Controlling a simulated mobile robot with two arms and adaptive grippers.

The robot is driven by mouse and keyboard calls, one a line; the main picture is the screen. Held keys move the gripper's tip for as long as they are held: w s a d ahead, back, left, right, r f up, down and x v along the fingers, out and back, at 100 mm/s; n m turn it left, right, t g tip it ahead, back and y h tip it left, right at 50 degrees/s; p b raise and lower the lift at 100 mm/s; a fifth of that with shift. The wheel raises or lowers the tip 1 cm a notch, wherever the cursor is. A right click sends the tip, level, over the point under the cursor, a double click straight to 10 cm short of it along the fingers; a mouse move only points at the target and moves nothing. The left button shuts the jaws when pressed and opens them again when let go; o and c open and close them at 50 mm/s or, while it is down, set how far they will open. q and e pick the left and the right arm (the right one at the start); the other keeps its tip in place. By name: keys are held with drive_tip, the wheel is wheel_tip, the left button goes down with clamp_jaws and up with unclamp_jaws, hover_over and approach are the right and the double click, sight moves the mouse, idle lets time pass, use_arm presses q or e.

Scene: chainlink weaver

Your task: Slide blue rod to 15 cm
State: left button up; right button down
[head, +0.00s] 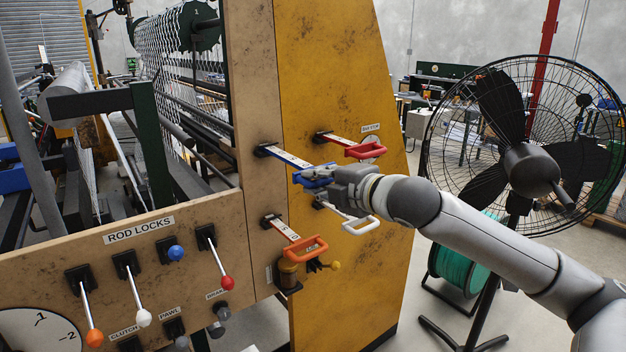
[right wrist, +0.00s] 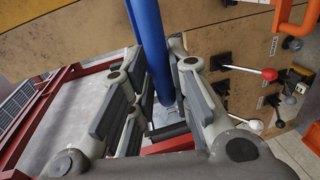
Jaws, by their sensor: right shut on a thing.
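The blue rod (head: 287,157) sticks out of a black socket on the machine's side panel. A white scale strip runs along it, and its marks are too small to read. Its blue handle (head: 308,172) is at the outer end. My right gripper (head: 328,177) is shut on this handle, coming from the right, and hides part of it. In the right wrist view the blue handle (right wrist: 147,45) runs between the two fingers of my right gripper (right wrist: 160,85). My left gripper is in neither view.
A red handle (head: 366,150) is above, a white handle (head: 358,225) just below, and an orange handle (head: 306,248) lower left. The rod locks panel (head: 140,236) has orange, white, blue and red knobbed levers. A large black fan (head: 530,170) stands right, behind my arm.

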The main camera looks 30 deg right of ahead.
drive_tip(key=shift+s+f, duration=0.2)
drive_tip(key=shift+s, duration=0.4)
drive_tip(key=shift+w, duration=0.25)
drive_tip(key=c, duration=1.7)
unclamp_jaws()
drive_tip(key=shift+w+f, duration=0.2)
drive_tip(key=shift+w, duration=0.15)
drive_tip(key=shift+o, duration=1.2)
drive_tip(key=shift+w, duration=0.35)
drive_tip(key=shift+s+r, duration=0.15)
drive_tip(key=shift+s, duration=0.05)
drive_tip(key=shift+v, duration=0.8)
drive_tip(key=shift+s+a+r, duration=0.1)
drive_tip(key=shift+s, duration=0.3)
drive_tip(key=shift+s+a+r, duration=0.1)
drive_tip(key=shift+s+r, duration=0.05)
drive_tip(key=shift+s, duration=0.25)
drive_tip(key=shift+s+d, duration=0.15)
drive_tip(key=shift+s, duration=0.3)
drive_tip(key=shift+s+d, duration=0.2)
drive_tip(key=shift+s, duration=0.25)
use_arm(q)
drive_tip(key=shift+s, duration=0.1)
use_arm(e)
drive_tip(key=shift+v, duration=1.05)
